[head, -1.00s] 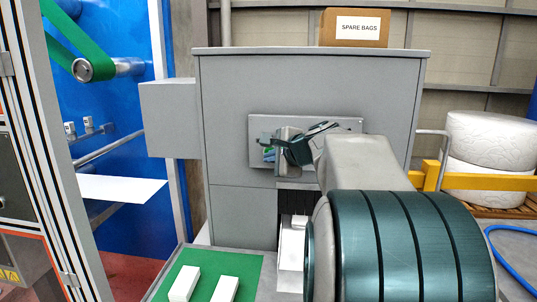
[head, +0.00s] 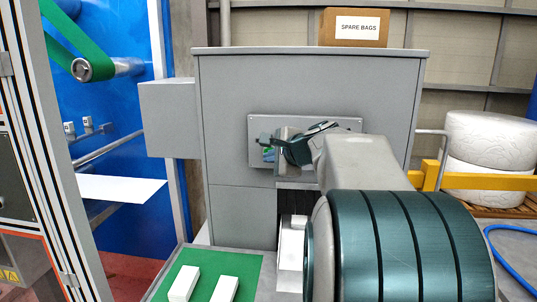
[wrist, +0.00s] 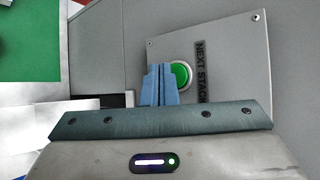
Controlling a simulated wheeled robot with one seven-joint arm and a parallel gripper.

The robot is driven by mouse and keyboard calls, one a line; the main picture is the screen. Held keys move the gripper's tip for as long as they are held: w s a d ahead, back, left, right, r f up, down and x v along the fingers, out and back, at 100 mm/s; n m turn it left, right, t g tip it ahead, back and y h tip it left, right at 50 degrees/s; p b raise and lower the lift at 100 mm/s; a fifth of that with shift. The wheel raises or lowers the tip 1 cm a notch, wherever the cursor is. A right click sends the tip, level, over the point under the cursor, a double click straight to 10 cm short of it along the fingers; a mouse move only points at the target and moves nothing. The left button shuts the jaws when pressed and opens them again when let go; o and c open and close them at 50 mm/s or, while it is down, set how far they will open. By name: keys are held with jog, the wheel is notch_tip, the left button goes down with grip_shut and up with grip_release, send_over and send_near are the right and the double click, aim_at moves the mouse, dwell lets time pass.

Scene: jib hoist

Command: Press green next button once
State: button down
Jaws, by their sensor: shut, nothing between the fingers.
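The green button (wrist: 181,74) sits in a pale ring on a grey panel (wrist: 225,60) marked NEXT STACK in the wrist view. My gripper (wrist: 160,70) is shut and empty, its blue fingers side by side. The fingertips overlap the button's left part in the picture and hide some of it. I cannot tell whether they touch it. In the head view, the panel (head: 345,125) is on the front of a grey cabinet (head: 300,85), and my wrist covers much of it. The button cannot be made out clearly there.
A green mat (head: 247,270) with white blocks (head: 184,283) lies below at the left. A grey box (head: 172,118) juts from the cabinet's left side. A SPARE BAGS carton (head: 335,30) stands on top. A yellow rail (head: 490,182) is at the right.

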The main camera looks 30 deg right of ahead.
jog(key=shift+w, duration=0.1)
dwell(0.6)
jog(key=shift+w+d, duration=0.25)
jog(key=shift+w+d, duration=0.25)
jog(key=shift+w, duration=0.1)
dwell(0.8)
jog(key=shift+s, duration=0.1)
jog(key=shift+s+a+b, duration=0.3)
jog(key=shift+s+a, duration=0.15)
jog(key=shift+s, duration=0.15)
jog(key=shift+s+a+b, duration=0.4)
jog(key=shift+s+a, duration=0.3)
jog(key=shift+s, duration=0.35)
jog(key=shift+s+a+b, duration=0.35)
jog(key=shift+s+a, duration=0.35)
jog(key=shift+s, duration=0.35)
